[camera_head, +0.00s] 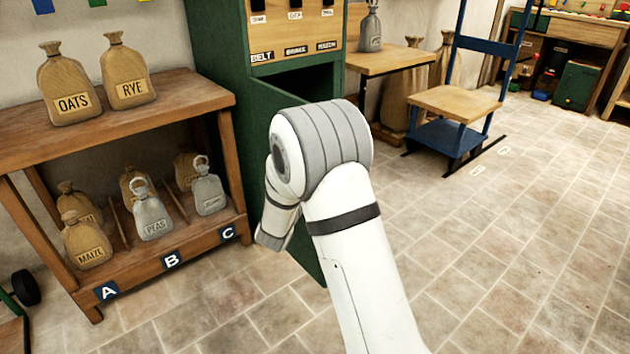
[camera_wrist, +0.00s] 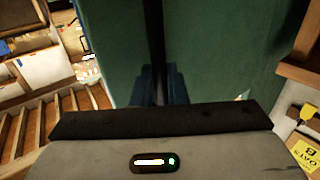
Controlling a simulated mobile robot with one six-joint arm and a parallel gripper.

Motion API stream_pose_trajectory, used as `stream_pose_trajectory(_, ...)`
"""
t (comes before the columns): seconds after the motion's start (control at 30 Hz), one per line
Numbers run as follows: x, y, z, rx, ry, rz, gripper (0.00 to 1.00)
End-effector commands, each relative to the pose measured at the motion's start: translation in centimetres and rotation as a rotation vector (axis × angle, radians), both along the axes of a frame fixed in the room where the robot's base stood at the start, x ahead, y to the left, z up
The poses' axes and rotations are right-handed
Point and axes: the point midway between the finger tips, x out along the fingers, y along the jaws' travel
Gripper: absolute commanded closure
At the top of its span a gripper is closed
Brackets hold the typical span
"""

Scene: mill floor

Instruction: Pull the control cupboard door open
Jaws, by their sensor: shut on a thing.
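The green control cupboard (camera_head: 218,45) stands against the wall in the head view, with a wooden switch panel on its upper front. Its green door (camera_head: 259,108) stands partly open, and a dark gap shows above its top edge. My arm covers much of the door, and my gripper is hidden there. In the wrist view the green door (camera_wrist: 215,50) fills the middle, with a dark upright bar handle (camera_wrist: 153,30) on it. My gripper (camera_wrist: 159,80) is shut on the handle.
A wooden rack (camera_head: 170,105) with labelled sacks, marked A, B and C, stands left of the cupboard. A wooden table (camera_head: 385,60) stands to its right, then a blue trolley (camera_head: 440,135) with a wooden seat. The tiled floor (camera_head: 500,260) at the right is clear.

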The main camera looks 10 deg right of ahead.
Motion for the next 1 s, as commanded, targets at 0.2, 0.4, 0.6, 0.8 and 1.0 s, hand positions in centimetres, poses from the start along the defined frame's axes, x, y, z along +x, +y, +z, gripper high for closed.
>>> stream_pose_trajectory(0.2,0.79,1.33,0.46,-0.003,-0.01,-0.011,1.0)
stream_pose_trajectory(0.4,0.85,1.41,0.49,-0.003,-0.01,-0.014,1.0)
stream_pose_trajectory(0.6,0.85,1.41,0.53,-0.001,-0.011,-0.014,1.0)
stream_pose_trajectory(0.8,0.78,1.31,0.47,-0.001,-0.01,-0.017,0.71)
stream_pose_trajectory(1.0,0.69,1.2,0.35,-0.001,-0.008,-0.02,0.71)
